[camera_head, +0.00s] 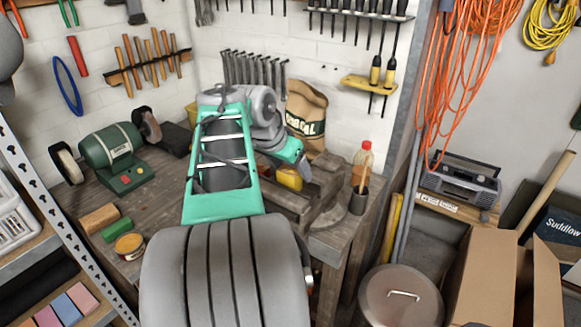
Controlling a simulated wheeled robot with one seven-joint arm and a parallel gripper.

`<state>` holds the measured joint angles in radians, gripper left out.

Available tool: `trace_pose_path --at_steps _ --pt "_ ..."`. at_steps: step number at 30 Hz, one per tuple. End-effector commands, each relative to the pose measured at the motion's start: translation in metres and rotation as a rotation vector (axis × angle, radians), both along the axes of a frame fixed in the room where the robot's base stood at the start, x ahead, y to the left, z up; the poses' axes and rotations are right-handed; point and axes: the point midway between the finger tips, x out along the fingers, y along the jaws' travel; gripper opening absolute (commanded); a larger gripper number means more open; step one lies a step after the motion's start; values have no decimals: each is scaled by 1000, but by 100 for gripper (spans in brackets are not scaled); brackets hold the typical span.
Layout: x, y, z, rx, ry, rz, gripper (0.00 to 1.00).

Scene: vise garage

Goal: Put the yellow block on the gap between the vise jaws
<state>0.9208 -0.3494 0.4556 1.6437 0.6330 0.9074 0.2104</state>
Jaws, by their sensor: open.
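The yellow block (289,179) shows in the head view at the back right of the workbench, just below the end of my arm and partly covered by it. The brown-grey vise (325,191) is at the bench's right end, directly beside the block. I cannot tell whether the block rests on the jaws, in the gap or beside them. My gripper (303,165) is at the end of the teal and grey arm, just above and right of the block. It is open; its fingertips are small and partly hidden. My arm hides part of the bench.
A green bench grinder (112,157) stands at the left. A paper sack (305,115) stands behind the vise.

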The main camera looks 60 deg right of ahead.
Motion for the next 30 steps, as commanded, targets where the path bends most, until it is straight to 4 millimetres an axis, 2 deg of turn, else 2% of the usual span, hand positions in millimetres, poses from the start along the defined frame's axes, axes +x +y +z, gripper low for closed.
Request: trace_pose_path --at_steps 5,8,15,18,21,26,29,30 --pt "1 3 7 -2 -1 0 72" --pt "3 12 23 -4 -4 3 72" --pt "9 42 79 -4 -3 3 72" --pt "10 53 95 -1 -2 4 72" --pt "10 58 103 -1 0 1 72" --pt "18 65 102 1 7 42 72" --pt "57 95 83 13 45 268 72" --pt "81 117 69 20 67 413 72"
